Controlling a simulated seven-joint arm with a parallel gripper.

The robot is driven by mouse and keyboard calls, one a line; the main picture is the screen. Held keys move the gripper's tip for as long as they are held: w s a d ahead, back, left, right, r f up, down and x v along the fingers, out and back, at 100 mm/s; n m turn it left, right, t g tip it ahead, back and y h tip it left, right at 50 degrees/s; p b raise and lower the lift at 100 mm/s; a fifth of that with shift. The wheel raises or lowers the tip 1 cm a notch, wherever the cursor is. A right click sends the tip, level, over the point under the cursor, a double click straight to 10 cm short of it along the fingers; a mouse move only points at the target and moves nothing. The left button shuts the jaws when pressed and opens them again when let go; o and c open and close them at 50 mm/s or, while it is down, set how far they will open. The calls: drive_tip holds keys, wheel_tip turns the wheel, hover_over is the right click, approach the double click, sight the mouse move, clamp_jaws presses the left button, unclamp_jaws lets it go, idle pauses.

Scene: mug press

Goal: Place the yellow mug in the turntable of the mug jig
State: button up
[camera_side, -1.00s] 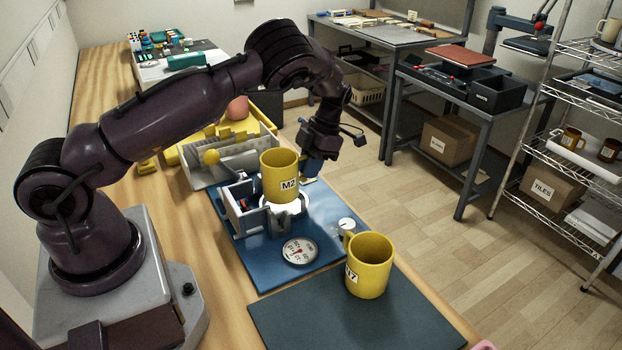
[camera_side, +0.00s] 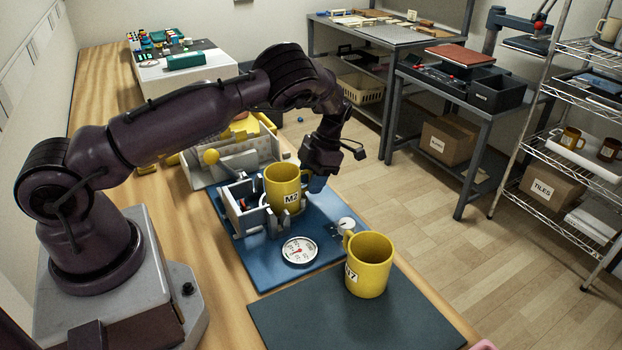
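The yellow mug labelled M2 (camera_side: 283,184) is upright at the turntable of the mug jig (camera_side: 310,240), with its lower part behind the jig's grey uprights. The turntable itself is mostly hidden by the mug; whether the mug's base touches it I cannot tell. My gripper (camera_side: 315,184) is at the mug's right far side, with one blue fingertip showing beside the wall. It appears shut on this mug, though the contact is hidden. A second yellow mug (camera_side: 369,266), its label ending in 7, stands upright on the dark mat, apart from my gripper.
The dark mat (camera_side: 300,322) lies in front of the jig. A round dial (camera_side: 299,250) and a small white knob (camera_side: 346,225) sit on the blue base. The floor to the right is clear.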

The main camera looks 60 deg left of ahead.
drive_tip(key=v, duration=1.2)
drive_tip(key=s+d+r+m+t+h, duration=0.1)
drive_tip(key=s+d+r+m+t, duration=0.2)
drive_tip(key=r+m, duration=0.6)
drive_tip(key=s+d+r+m+t, duration=0.2)
drive_tip(key=s+d+r+m, duration=0.2)
drive_tip(key=s+r+m, duration=0.3)
drive_tip(key=s+d+r+m+t, duration=0.2)
drive_tip(key=s+d+r+m, duration=0.25)
drive_tip(key=s+m, duration=0.4)
drive_tip(key=s+d+m+t+y, duration=0.1)
drive_tip(key=s+d+m+t, duration=0.2)
drive_tip(key=s+m, duration=0.5)
drive_tip(key=m, duration=0.3)
drive_tip(key=shift+s+f+m, duration=0.25)
drive_tip(key=shift+f+m, duration=0.1)
